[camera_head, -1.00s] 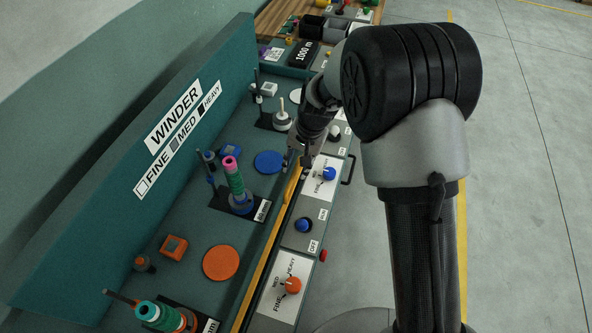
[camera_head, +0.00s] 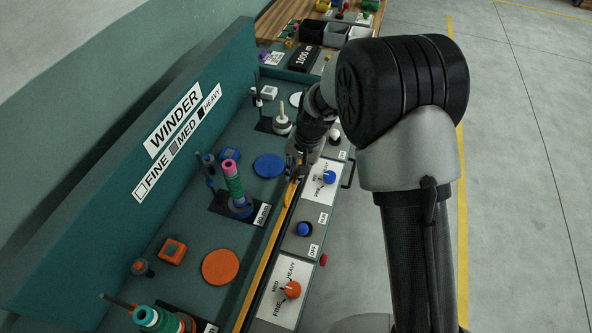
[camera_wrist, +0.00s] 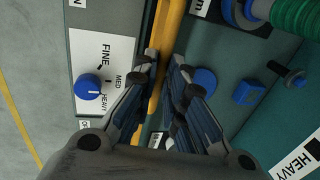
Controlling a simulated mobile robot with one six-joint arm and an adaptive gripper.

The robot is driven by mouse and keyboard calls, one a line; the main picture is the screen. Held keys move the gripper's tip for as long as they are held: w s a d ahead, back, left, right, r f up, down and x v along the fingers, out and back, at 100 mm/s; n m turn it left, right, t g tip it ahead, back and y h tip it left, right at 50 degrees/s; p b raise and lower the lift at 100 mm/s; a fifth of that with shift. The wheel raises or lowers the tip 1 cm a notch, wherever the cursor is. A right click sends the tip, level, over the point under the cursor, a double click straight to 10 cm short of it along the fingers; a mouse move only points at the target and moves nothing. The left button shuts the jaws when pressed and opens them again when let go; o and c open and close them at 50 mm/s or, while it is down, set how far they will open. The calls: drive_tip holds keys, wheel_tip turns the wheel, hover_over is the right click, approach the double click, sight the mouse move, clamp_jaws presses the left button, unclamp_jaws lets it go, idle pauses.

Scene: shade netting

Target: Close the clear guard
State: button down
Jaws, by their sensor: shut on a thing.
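A long yellow bar (camera_head: 262,270) runs along the front of the teal winder deck. It looks like the edge of the clear guard, but I cannot make out the clear panel itself. My gripper (camera_head: 293,174) is at the bar near the middle winder station. In the wrist view, the yellow bar (camera_wrist: 172,22) passes between the fingers of my gripper (camera_wrist: 164,68), which are closed on it. The fingers hide part of the bar.
A blue knob (camera_head: 330,177) on a white plate sits just right of my gripper. A spool with green thread (camera_head: 233,182) and a blue disc (camera_head: 269,166) stand on the deck to the left. An orange knob (camera_head: 290,289) is nearer. Open floor (camera_head: 530,200) lies right.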

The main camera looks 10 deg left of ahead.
drive_tip(key=shift+r, duration=0.1)
idle(0.5)
wheel_tip(320, 180, up, 17)
drive_tip(key=p, duration=1.1)
drive_tip(key=shift+r+p, duration=0.2)
drive_tip(key=shift+p, duration=0.2)
drive_tip(key=shift+w+a, duration=0.1)
drive_tip(key=shift+w, duration=0.05)
drive_tip(key=c, duration=1.9)
unclamp_jaws()
drive_tip(key=shift+r, duration=0.1)
drive_tip(key=shift+o, duration=1.2)
wheel_tip(320, 180, up, 12)
drive_tip(key=d, duration=0.2)
drive_tip(key=shift+s+d+f, duration=0.2)
drive_tip(key=shift+s+d, duration=0.05)
drive_tip(key=shift+s, duration=0.1)
